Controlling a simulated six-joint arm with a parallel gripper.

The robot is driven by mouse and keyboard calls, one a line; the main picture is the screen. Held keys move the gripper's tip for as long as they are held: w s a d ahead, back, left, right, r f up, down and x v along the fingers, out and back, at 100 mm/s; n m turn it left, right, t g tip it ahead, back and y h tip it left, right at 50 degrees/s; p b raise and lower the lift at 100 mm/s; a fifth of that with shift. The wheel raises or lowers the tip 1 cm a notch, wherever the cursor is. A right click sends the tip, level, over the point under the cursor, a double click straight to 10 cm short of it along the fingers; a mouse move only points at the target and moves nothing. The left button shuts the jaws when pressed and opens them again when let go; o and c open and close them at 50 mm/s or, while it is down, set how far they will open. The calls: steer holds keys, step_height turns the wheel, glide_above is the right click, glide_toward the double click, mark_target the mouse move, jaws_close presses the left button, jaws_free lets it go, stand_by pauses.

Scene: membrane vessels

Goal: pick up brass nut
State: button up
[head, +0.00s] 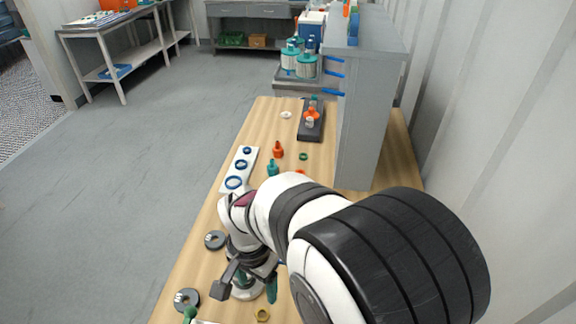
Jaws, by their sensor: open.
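A small brass nut (262,314), a yellow ring with a hole, lies on the wooden bench top near the bottom edge of the head view. My gripper (246,280) points down to the left of my arm, above and a little left of the nut in the picture. Its dark jaws are apart, and the nut is outside them. A white round vessel with a teal part (245,292) shows below and between the jaws, partly hidden by them. I cannot tell whether the jaws touch it.
Two dark slotted rings (215,240) (187,299) lie left of my gripper. A grey cabinet (362,120) bounds the right side. My arm hides the bench's right front.

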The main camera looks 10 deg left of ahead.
mark_target(262, 316)
steer(key=f, duration=1.2)
steer(key=shift+s+d, duration=0.1)
steer(key=shift+s, duration=0.1)
jaws_close()
